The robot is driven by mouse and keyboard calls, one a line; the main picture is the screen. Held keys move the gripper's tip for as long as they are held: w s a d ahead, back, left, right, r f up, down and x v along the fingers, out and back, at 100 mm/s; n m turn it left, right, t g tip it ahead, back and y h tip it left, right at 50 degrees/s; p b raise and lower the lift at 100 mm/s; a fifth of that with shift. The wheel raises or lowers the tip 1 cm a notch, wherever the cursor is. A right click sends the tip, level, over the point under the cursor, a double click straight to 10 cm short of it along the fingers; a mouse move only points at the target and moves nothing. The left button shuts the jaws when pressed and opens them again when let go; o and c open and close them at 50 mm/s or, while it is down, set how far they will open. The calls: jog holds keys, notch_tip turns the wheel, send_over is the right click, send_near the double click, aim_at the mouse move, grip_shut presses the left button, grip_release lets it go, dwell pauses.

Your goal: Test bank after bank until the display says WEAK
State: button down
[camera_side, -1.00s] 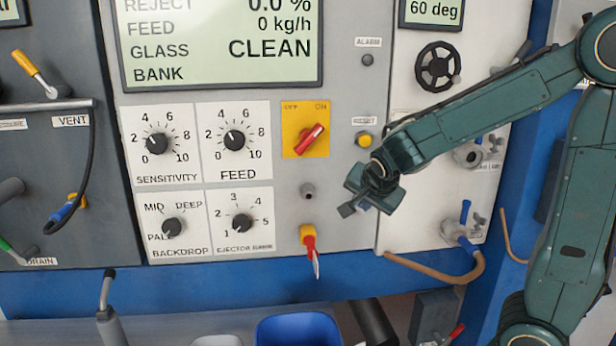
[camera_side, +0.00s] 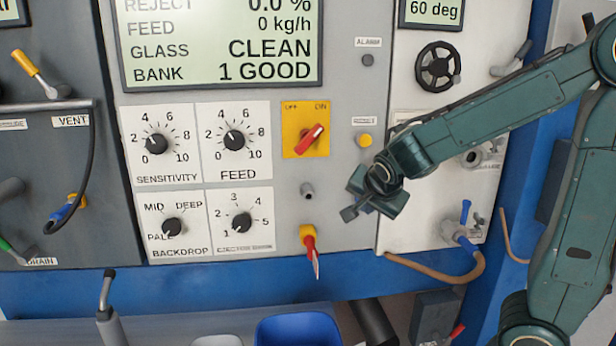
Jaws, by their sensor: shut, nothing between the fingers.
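The display (camera_side: 215,45) reads REJECT 0.0 %, FEED 0 kg/h, GLASS CLEAN and BANK 1 GOOD. The EJECTOR BANK knob (camera_side: 242,222) is a black dial on a white plate marked 1 to 5. Its pointer is too small to read surely. A grey round button or stub (camera_side: 307,190) sticks out of the panel right of the dials. My gripper (camera_side: 350,213) is shut and empty, in front of the panel to the right of that stub and apart from it.
The red switch (camera_side: 310,138) on its yellow plate points to ON. A red-handled key (camera_side: 310,246) hangs below the stub. The yellow RESET button (camera_side: 364,140) is just above my gripper. A blue bin (camera_side: 297,330) stands below.

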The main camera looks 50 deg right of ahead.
dwell(0.3)
jog(key=s+a, duration=0.4)
jog(key=shift+s+a, duration=0.15)
dwell(0.6)
jog(key=shift+s, duration=0.1)
dwell(0.5)
jog(key=s+a+r+n+y, duration=0.3)
jog(key=s+a+n+y, duration=0.3)
jog(key=n, duration=1.1)
jog(key=s+a, duration=0.3)
jog(key=s, duration=0.1)
jog(key=shift+s+r+n+y, duration=0.3)
jog(key=shift+r+y, duration=0.05)
jog(key=shift+y, duration=0.05)
dwell(1.0)
